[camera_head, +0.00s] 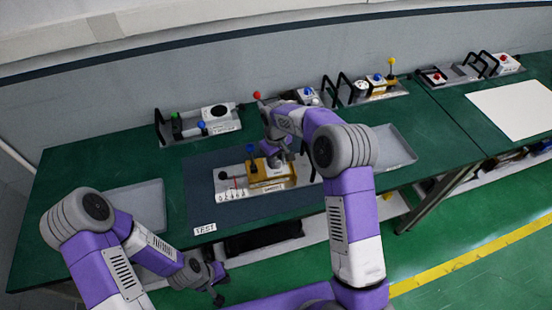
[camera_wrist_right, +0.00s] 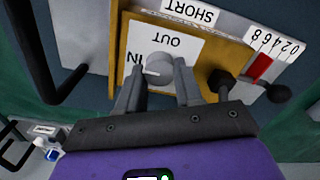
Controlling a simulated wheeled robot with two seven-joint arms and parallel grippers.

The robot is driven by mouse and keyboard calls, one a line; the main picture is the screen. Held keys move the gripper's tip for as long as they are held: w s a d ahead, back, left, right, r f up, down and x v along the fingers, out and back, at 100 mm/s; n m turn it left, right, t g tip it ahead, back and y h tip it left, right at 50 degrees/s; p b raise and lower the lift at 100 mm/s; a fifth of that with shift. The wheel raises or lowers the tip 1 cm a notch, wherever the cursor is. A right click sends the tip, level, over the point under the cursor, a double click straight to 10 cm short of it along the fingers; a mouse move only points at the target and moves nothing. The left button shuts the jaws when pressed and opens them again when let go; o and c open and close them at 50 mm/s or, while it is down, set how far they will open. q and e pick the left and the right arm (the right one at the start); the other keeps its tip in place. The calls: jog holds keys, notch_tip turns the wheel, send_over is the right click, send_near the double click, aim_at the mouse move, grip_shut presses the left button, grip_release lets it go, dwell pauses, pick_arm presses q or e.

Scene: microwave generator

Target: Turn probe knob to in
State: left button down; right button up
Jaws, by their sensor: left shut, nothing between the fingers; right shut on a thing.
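In the right wrist view, the grey round probe knob (camera_wrist_right: 162,69) sits on a white plate (camera_wrist_right: 190,42) marked IN and OUT, on a yellow block (camera_wrist_right: 205,50). Its white pointer line faces left, toward the IN label. My right gripper (camera_wrist_right: 162,90) is shut on the knob, one finger on each side. In the head view, my right gripper (camera_head: 277,161) is over the yellow block (camera_head: 258,174), and the knob is hidden there. My left gripper (camera_head: 218,284) is shut and empty in front of the table's front edge, far from the block.
A 0-to-8 scale with a red mark (camera_wrist_right: 262,67) and a black-knobbed rod (camera_wrist_right: 277,92) lie right of the block in the wrist view. A black handle (camera_wrist_right: 38,60) stands at left. Trays (camera_head: 140,203) and other devices (camera_head: 205,120) stand around the dark mat (camera_head: 204,190).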

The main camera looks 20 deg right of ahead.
aim_at(276, 161)
dwell(0.5)
jog(key=o, duration=1)
jog(key=shift+o, duration=0.2)
notch_tip(276, 161, up, 8)
jog(key=shift+f, duration=0.2)
jog(key=shift+r, duration=0.1)
